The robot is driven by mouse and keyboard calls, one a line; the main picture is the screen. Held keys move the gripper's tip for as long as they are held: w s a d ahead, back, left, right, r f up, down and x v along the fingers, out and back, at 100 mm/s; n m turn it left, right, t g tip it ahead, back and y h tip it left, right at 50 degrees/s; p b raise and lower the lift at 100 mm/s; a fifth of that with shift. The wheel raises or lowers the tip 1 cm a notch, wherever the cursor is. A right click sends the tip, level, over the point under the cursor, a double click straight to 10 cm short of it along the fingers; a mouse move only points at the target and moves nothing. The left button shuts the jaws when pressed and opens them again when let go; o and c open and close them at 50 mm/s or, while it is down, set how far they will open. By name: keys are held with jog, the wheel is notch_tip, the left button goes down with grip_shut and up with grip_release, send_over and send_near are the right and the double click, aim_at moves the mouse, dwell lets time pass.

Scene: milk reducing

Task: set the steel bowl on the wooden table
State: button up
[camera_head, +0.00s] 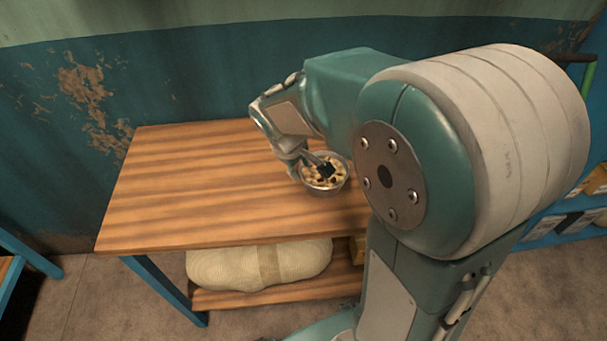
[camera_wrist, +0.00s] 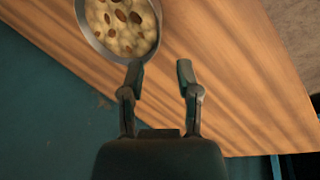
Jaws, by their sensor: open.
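The steel bowl (camera_head: 324,181) stands upright on the wooden table (camera_head: 190,180), toward the right part of the top that shows. It holds a pale food with brown pieces. My gripper (camera_head: 322,169) is at the bowl's far rim in the head view, partly hidden by my own arm. In the wrist view the bowl (camera_wrist: 101,47) is at the upper left, cut off by the frame edge. There my gripper (camera_wrist: 160,74) has its two fingers apart. The left fingertip is at the bowl's rim, and the space between the fingers shows only bare table (camera_wrist: 230,80).
A pale wrapped sack (camera_head: 258,265) lies on the table's lower shelf (camera_head: 280,293). A blue shelf (camera_head: 560,222) with boxes stands at the right. A worn teal wall (camera_head: 180,80) is behind the table. The left half of the tabletop is clear.

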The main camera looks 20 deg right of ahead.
jog(key=s+a+r+m+t+y, duration=0.1)
jog(key=s+r+m+t, duration=0.1)
jog(key=s+r, duration=0.3)
jog(key=s+a+r+m+t+y, duration=0.2)
jog(key=s+r, duration=0.4)
jog(key=s, duration=0.5)
jog(key=shift+s+a+r+m, duration=0.2)
jog(key=shift+s+a+m, duration=0.05)
jog(key=shift+m, duration=0.55)
